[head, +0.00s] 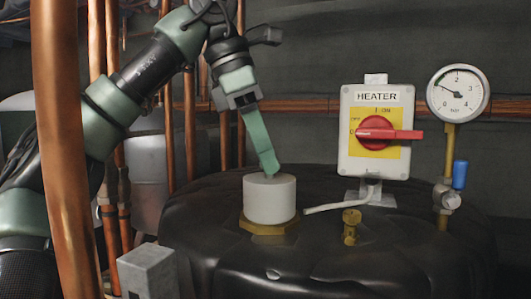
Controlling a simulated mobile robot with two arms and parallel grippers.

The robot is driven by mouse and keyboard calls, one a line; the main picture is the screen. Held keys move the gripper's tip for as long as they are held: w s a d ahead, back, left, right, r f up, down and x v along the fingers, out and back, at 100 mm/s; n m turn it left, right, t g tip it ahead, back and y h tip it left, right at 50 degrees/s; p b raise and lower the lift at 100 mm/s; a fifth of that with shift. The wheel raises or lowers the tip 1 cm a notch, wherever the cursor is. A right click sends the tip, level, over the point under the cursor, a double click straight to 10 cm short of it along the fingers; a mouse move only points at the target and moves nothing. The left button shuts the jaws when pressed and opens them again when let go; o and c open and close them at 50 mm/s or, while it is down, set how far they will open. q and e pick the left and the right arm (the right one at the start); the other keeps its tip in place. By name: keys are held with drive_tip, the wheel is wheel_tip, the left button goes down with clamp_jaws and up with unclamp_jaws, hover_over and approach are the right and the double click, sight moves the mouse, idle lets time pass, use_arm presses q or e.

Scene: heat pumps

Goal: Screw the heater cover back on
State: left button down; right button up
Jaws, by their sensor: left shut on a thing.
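The heater cover (269,202) is a white, round cap. It stands upright on a brass hex fitting (268,228) on top of the black tank; the frame does not show how far it is threaded. My left gripper (270,170) comes down from above with its green fingers at the cover's top. It is shut on the cover, seen edge-on, so the exact grip is partly hidden. My right gripper is not in view.
A heater switch box (375,132) with a red knob stands right of the cover, a white cable (337,206) below it. A thick copper pipe (58,150) crosses before my left arm.

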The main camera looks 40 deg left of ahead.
use_arm(q)
drive_tip(key=shift+w+r+m+g+h, duration=0.1)
drive_tip(key=shift+m+g+h, duration=0.3)
drive_tip(key=shift+m, duration=1.3)
drive_tip(key=shift+w+m+g, duration=0.1)
drive_tip(key=shift+m+g, duration=0.6)
drive_tip(key=shift+m, duration=1)
drive_tip(key=c, duration=1)
unclamp_jaws()
